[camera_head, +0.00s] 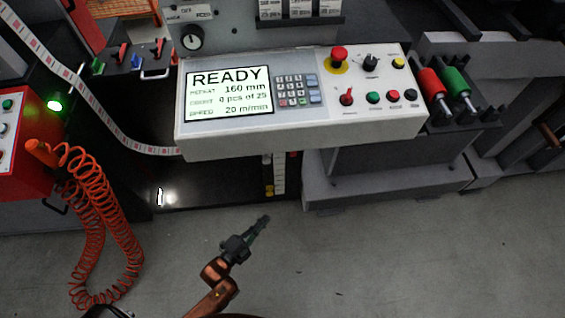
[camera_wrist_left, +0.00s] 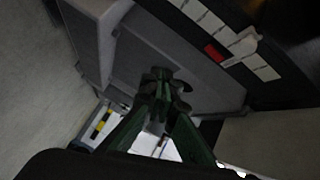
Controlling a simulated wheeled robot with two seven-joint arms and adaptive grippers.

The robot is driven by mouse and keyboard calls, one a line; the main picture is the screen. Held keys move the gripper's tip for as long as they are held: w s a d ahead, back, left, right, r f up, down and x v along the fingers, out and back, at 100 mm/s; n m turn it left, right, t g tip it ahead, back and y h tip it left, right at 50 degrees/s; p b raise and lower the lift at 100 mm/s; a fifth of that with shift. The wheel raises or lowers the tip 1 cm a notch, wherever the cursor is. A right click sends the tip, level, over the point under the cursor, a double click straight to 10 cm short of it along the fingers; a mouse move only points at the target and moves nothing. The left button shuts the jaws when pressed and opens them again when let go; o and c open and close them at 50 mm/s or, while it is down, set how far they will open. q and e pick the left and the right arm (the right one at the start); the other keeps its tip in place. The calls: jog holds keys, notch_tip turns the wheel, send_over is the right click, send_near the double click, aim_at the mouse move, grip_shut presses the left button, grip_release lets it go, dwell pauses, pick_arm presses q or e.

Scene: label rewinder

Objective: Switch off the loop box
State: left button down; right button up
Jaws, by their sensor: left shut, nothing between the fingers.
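No box with a readable loop box label shows. A red box (camera_head: 25,140) at the left edge of the head view carries a lit green lamp (camera_head: 54,105), a green button (camera_head: 8,104) and other controls, and is partly cut off. My left gripper (camera_head: 264,219) is shut and empty, low in front of the machine and to the right of the red box, touching nothing that I can see. Its closed dark green fingers (camera_wrist_left: 157,88) also show in the left wrist view. My right gripper is not in view.
A white control console (camera_head: 300,140) with a READY screen (camera_head: 229,92) and a red mushroom button (camera_head: 339,55) overhangs above my gripper. An orange coiled hose (camera_head: 95,230) hangs at the left. A label strip (camera_head: 90,105) runs to the console. Grey floor (camera_head: 400,260) is clear.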

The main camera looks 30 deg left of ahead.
aim_at(293, 153)
pick_arm(q)
jog(key=w+r+m+t+p, duration=0.2)
jog(key=w+r+m, duration=0.3)
jog(key=w+r, duration=0.4)
jog(key=shift+w+r, duration=0.15)
jog(key=shift+r, duration=0.5)
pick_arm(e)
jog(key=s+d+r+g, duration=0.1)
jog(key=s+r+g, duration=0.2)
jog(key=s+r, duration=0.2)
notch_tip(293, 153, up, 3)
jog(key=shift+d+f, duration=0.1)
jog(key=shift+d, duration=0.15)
pick_arm(q)
jog(key=shift+w+d, duration=0.1)
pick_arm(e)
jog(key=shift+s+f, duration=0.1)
